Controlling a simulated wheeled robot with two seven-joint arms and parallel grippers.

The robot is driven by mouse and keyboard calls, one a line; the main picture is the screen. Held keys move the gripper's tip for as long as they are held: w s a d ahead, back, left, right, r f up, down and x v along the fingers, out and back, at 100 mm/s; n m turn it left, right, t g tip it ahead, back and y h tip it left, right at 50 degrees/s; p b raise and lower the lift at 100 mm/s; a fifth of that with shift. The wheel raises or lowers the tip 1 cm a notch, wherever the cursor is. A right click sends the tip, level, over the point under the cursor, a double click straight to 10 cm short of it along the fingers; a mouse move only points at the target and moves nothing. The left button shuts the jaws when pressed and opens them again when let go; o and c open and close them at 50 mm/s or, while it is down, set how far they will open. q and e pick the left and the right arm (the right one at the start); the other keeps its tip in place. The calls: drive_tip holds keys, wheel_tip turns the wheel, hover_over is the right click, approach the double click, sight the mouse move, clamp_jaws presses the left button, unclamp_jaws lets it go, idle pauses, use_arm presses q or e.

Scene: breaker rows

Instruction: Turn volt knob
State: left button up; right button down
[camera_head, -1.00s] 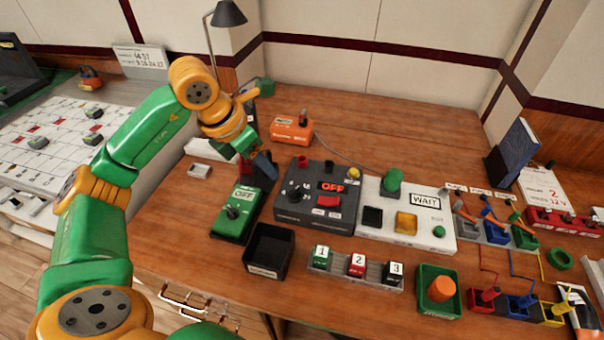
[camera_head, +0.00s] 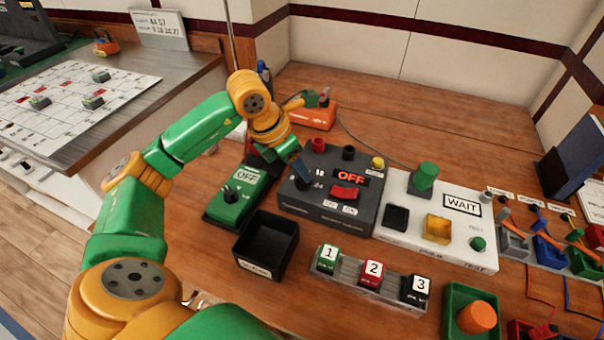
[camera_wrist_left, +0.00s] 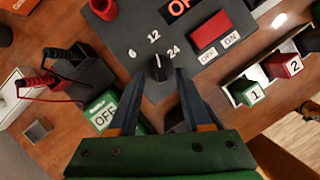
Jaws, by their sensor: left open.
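The volt knob (camera_wrist_left: 158,68) is a small black dial on a dark grey panel (camera_wrist_left: 128,26), with labels 6, 12 and 24 around it. Its light mark points roughly toward 12. My left gripper (camera_wrist_left: 158,82) is open, with one fingertip on each side of the knob. I cannot tell whether they touch it. In the head view my left gripper (camera_head: 301,170) reaches down to the left part of the panel (camera_head: 330,205) and partly hides the knob. The panel's red display reads OFF above a red rocker switch (camera_head: 344,192). My right gripper is not in view.
A green OFF box (camera_head: 233,200) stands left of the panel and a black open bin (camera_head: 266,245) in front. A white WAIT panel (camera_head: 455,232) adjoins it on the right. Numbered blocks (camera_head: 371,274) stand in front.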

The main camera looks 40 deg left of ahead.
use_arm(q)
drive_tip(key=shift+x, duration=1.45)
clamp_jaws()
drive_tip(key=shift+m, duration=0.3)
drive_tip(key=m+h, duration=0.1)
drive_tip(key=m, duration=0.1)
drive_tip(key=shift+w+r+m, duration=0.1)
drive_tip(key=shift+r+m, duration=0.05)
drive_tip(key=shift+m, duration=0.25)
drive_tip(key=m+g+h, duration=0.1)
drive_tip(key=m, duration=0.2)
drive_tip(key=shift+a+p, duration=0.1)
drive_tip(key=shift+p, duration=0.2)
drive_tip(key=shift+w+m+g+h, duration=0.15)
drive_tip(key=shift+m+g+h, duration=0.4)
drive_tip(key=shift+m, duration=1.15)
drive_tip(key=shift+g+p, duration=0.25)
drive_tip(key=shift+p, duration=0.05)
